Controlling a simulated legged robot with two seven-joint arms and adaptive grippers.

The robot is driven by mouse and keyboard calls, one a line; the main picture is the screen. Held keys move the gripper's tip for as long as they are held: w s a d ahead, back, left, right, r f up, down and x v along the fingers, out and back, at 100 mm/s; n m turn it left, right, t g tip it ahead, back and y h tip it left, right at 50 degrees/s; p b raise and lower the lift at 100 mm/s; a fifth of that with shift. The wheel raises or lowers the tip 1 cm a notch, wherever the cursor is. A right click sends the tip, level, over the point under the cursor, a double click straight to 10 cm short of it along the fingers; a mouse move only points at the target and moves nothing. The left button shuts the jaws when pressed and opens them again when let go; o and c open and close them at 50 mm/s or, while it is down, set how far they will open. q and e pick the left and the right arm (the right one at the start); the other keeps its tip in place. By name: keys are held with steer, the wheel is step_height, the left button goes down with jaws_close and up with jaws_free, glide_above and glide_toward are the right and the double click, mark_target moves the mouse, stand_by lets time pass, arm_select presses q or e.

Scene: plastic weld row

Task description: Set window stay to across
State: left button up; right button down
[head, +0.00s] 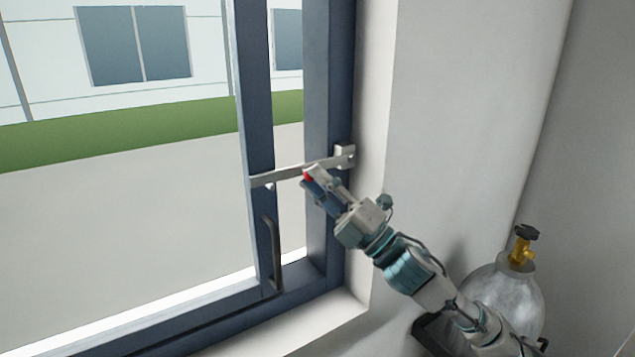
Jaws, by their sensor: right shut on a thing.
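The window stay (278,176) is a flat grey metal bar. It runs from a bracket (345,157) on the blue window frame, at the right, to the upright of the opened sash (257,130), at the left. It lies nearly level, its left end a little lower. My right gripper (309,176) is shut at the middle of the bar, with a red patch showing at its fingertips. The fingers hide a short part of the bar. My left gripper is not in view.
A dark handle (272,255) stands upright on the sash below the stay. A pale wall (460,100) lies right of the frame. A grey gas cylinder with a brass valve (522,250) stands at the lower right, partly behind my right arm. A white sill (300,330) runs below.

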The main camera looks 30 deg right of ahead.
steer(key=shift+w+a+f, duration=0.1)
steer(key=shift+w+f, duration=0.05)
steer(key=shift+f, duration=0.05)
steer(key=c, duration=1.2)
jaws_free()
steer(key=shift+c, duration=0.2)
steer(key=shift+d+f, duration=0.1)
steer(key=shift+d, duration=0.15)
steer(key=v, duration=1.2)
